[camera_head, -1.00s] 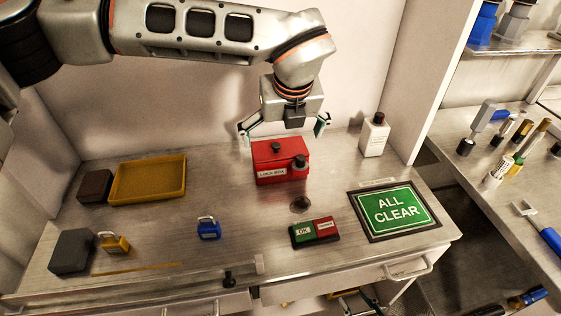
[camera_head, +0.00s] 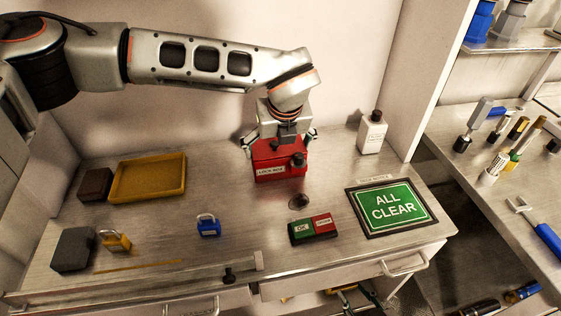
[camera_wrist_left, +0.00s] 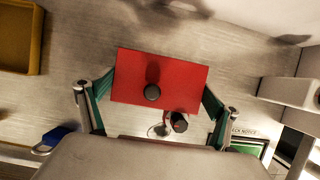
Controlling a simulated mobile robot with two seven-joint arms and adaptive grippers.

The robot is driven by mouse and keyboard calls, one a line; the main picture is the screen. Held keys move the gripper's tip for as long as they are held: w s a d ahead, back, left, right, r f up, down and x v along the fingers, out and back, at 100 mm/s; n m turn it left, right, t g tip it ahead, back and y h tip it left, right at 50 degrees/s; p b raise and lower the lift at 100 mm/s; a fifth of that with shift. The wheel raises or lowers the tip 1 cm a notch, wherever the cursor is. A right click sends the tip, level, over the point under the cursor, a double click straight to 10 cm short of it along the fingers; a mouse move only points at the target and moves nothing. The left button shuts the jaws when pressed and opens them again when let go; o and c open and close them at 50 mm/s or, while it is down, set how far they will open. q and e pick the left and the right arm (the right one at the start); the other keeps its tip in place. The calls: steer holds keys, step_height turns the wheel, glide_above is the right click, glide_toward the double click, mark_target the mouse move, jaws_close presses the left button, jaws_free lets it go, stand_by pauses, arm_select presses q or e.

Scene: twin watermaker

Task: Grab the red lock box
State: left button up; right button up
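The red lock box (camera_head: 277,172) stands upright on the metal worktop, with a black knob on its lid. It also shows from above in the left wrist view (camera_wrist_left: 180,80). My left gripper (camera_head: 279,143) is lowered over it from above. Its fingers are spread to either side of the box, with their tips close to the side edges in the left wrist view (camera_wrist_left: 160,95). Whether the pads touch the box is not clear. My right gripper (camera_head: 365,298) seems partly visible below the worktop's front edge, too hidden to read its state.
A black-capped part (camera_head: 298,160) is at the box's front right corner. A white bottle (camera_head: 372,135) stands to the right. A red and green block (camera_head: 314,228), an ALL CLEAR sign (camera_head: 392,208), a blue padlock (camera_head: 208,227) and a yellow tray (camera_head: 150,190) lie around it.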

arm_select(q)
steer(key=shift+c, duration=0.9)
steer(key=shift+r, duration=0.1)
